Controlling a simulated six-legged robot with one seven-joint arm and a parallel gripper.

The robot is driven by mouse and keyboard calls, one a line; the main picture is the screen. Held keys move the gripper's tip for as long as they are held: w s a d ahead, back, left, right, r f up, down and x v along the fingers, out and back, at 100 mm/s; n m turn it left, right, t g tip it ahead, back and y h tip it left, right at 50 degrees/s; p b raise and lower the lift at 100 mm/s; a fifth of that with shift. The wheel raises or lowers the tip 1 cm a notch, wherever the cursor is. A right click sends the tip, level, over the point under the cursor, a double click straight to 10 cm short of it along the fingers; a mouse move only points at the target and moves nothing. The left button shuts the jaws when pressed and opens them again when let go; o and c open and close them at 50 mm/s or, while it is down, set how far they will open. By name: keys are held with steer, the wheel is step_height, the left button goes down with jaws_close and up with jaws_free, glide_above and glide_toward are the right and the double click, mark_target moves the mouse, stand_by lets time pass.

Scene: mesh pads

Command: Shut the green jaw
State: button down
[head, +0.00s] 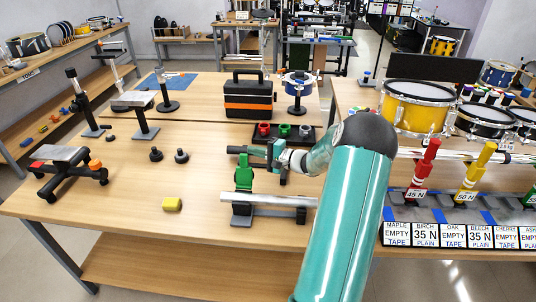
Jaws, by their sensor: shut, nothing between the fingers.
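The green jaw (243,172) stands upright at the left part of a clamp stand on the near table, rising above a silver tube (275,200). The tube lies across the stand, and the jaw does not lie over its top. A grey base plate (242,218) shows below. My gripper (236,151) is shut and empty, pointing left just above the jaw's top end. I cannot tell whether it touches the jaw. My teal arm hides the tube's right end and part of the stand.
A black tray (270,138) with coloured cups and an orange-black toolbox (248,97) stand behind my gripper. The table's front left is mostly clear.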

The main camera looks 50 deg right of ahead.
mark_target(244, 170)
steer(key=s+a, duration=0.2)
steer(key=a, duration=0.1)
steer(key=shift+s+a+r, duration=0.1)
steer(key=shift+s+r, duration=0.1)
steer(key=shift+r, duration=0.2)
steer(key=shift+w, duration=0.1)
